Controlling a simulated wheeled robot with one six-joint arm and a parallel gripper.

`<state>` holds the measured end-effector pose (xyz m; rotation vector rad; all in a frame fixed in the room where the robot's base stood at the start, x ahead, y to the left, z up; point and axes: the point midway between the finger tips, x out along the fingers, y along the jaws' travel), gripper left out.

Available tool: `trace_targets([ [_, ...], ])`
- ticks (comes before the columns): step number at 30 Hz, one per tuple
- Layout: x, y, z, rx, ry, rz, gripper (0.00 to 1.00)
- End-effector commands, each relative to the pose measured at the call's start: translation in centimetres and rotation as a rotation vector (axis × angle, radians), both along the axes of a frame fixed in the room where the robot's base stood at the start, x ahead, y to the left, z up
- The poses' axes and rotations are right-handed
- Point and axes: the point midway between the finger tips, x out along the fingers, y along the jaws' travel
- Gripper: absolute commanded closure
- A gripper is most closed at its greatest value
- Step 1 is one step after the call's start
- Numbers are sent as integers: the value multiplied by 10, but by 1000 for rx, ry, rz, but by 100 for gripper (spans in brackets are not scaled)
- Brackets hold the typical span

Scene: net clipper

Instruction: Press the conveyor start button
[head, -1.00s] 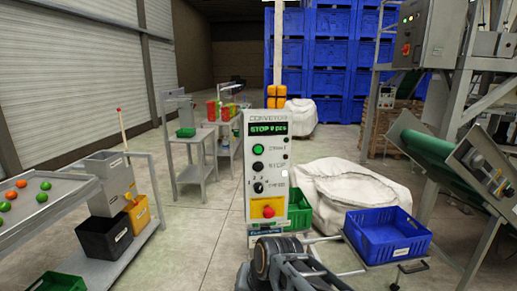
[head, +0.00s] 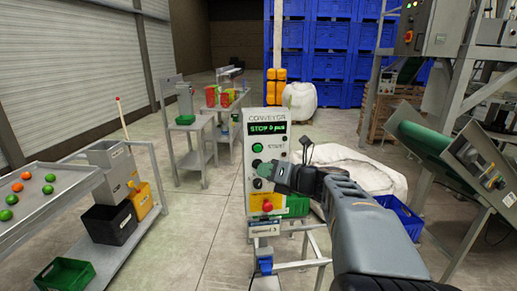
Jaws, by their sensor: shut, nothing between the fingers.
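The conveyor control panel (head: 254,192) stands upright in the middle of the head view, with a lit display (head: 266,127) that reads STOP and a piece count. The round green start button (head: 257,147) shows on its upper left, uncovered. The dark stop button (head: 256,163) sits just below it. A red emergency button (head: 267,206) on yellow is at the bottom. My gripper (head: 265,171) is shut and empty, reaching in from the right. Its tip appears over the speed dial area, below and slightly right of the start button. Whether it touches the panel I cannot tell.
A blue crate (head: 401,214) and a white sack (head: 362,171) lie right of the panel, partly behind my arm. A sorting table (head: 50,207) stands at left, with open floor between.

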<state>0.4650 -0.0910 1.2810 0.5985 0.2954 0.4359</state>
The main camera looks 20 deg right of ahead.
Motion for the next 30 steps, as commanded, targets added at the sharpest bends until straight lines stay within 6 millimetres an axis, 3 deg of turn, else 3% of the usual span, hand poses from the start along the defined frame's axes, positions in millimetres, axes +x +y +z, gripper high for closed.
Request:
trace_targets([
  [11, 7, -2, 0, -5, -1, 3, 100],
  [30, 74, -21, 1, -5, 1, 3, 100],
])
